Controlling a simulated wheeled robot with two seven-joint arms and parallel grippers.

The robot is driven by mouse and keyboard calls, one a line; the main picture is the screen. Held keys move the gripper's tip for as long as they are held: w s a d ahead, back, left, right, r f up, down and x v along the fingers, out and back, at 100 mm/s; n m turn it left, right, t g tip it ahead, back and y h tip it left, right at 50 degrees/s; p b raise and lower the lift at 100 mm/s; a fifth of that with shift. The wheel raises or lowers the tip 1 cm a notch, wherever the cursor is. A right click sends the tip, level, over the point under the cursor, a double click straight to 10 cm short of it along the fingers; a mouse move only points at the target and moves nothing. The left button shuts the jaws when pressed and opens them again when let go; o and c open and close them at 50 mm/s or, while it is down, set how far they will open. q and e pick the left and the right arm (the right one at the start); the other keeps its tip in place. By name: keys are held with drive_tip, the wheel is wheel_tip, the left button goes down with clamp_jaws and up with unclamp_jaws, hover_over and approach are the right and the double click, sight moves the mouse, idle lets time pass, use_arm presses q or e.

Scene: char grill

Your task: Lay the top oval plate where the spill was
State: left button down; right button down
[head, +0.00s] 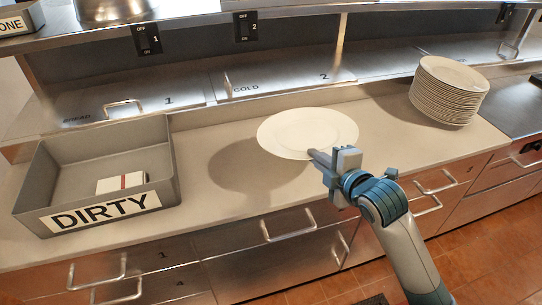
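A white oval plate (302,128) is in the middle of the head view, above the pale counter. Its shadow falls apart from it to the lower left, so it looks raised off the counter. My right gripper (318,157) is at the plate's near right rim and appears shut on it. The rest of the oval plates stand in a tall stack (447,92) at the right on the counter. No spill shows on the visible counter (205,215). My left gripper is not in view.
A grey bin marked DIRTY (172,160) stands at the left with a white, red-striped folded cloth (121,183) in it. Steel lids marked 1 and 2 (290,82) line the back, under a shelf. The counter between bin and stack is otherwise clear.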

drive_tip(key=shift+r, duration=0.15)
drive_tip(key=p, duration=0.3)
hover_over(274, 180)
wheel_tip(274, 180, down, 7)
drive_tip(key=shift+r, duration=0.1)
drive_tip(key=shift+f+p, duration=0.7)
drive_tip(key=shift+f, duration=1.35)
drive_tip(key=shift+f, duration=0.15)
drive_tip(key=c, duration=2.3)
unclamp_jaws()
drive_tip(key=shift+f, duration=0.1)
